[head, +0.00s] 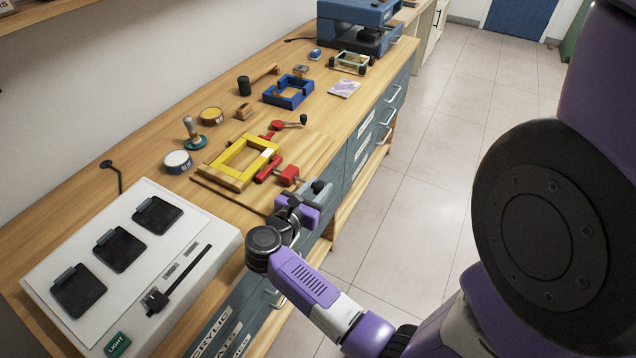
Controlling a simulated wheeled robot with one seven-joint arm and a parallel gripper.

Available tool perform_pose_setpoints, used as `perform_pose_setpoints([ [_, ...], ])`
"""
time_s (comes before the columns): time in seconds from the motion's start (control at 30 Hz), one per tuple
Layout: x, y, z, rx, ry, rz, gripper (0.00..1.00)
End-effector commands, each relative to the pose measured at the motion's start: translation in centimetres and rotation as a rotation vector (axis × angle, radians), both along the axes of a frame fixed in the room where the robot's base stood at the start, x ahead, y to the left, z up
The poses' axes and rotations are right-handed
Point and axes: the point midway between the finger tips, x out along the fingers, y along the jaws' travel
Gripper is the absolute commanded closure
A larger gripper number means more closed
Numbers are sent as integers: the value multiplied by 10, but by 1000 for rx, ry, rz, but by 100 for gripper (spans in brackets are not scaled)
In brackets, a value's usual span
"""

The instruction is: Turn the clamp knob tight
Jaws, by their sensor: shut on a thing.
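The yellow frame (240,163) lies on the wooden bench top. A red clamp (289,175) sits at the frame's right side, near the bench's front edge. My gripper (318,188) is at the clamp's front end and appears shut on the clamp knob.
A white panel with black pads (128,260) stands at the front left. A blue frame (290,91), small jars and a blue machine (357,28) stand farther back. The tiled floor (420,150) is clear.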

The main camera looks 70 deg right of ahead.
Motion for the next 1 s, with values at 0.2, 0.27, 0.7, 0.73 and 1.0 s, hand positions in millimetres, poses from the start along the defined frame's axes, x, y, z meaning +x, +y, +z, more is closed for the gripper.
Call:
perform_pose_setpoints([
  [0.2, -8, 2, 7, 201, -39, -21, 100],
  [0.27, -8, 2, 7, 257, -51, -22, 100],
  [0.7, -8, 3, 1, 654, -145, -21, 100],
  [0.73, -8, 3, 0, 677, -149, -22, 100],
  [1.0, -7, 4, -2, 830, -184, -19, 100],
])
